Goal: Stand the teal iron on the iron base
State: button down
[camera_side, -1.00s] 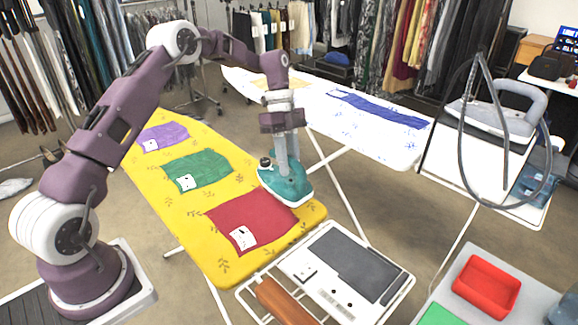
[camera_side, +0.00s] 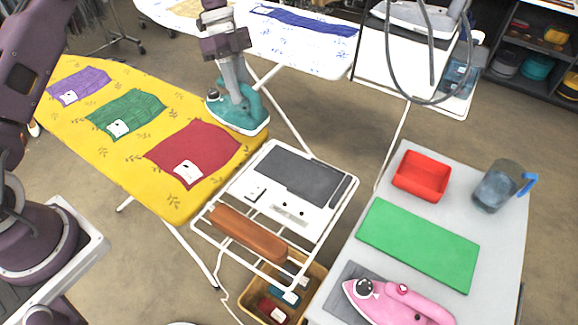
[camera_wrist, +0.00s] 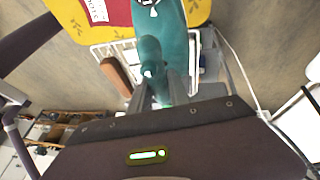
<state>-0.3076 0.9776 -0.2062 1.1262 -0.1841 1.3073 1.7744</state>
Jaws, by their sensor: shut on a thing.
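The teal iron (camera_side: 240,112) is at the right edge of the yellow ironing board (camera_side: 190,202), just beyond the red cloth. Its pale soleplate edge faces down. I cannot tell whether it touches the board. My gripper (camera_side: 234,85) is above it, shut on its handle. The wrist view shows the teal body (camera_wrist: 174,38) between my fingers (camera_wrist: 165,88). The iron base appears to be the white unit with a dark grey plate (camera_side: 306,176), on a white wire rack at the board's near end. Its top is bare. In the wrist view the iron hides part of it.
Red (camera_side: 193,152), green (camera_side: 126,113) and purple (camera_side: 80,86) cloths lie on the board. An orange-brown pad (camera_side: 248,234) is on the rack. The right table holds a pink iron (camera_side: 395,303), green mat (camera_side: 418,243), red tray (camera_side: 421,176) and jug (camera_side: 498,186).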

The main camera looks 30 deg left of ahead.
jog(key=d+r, duration=0.2)
jog(key=d, duration=1.8)
notch_tip(320, 180, down, 10)
jog(key=s, duration=0.1)
jog(key=shift+d+r, duration=0.15)
jog(key=shift+d, duration=0.25)
jog(key=c, duration=1.2)
grip_release()
jog(key=shift+c, duration=0.2)
jog(key=v, duration=1.2)
jog(key=shift+a+r, duration=0.1)
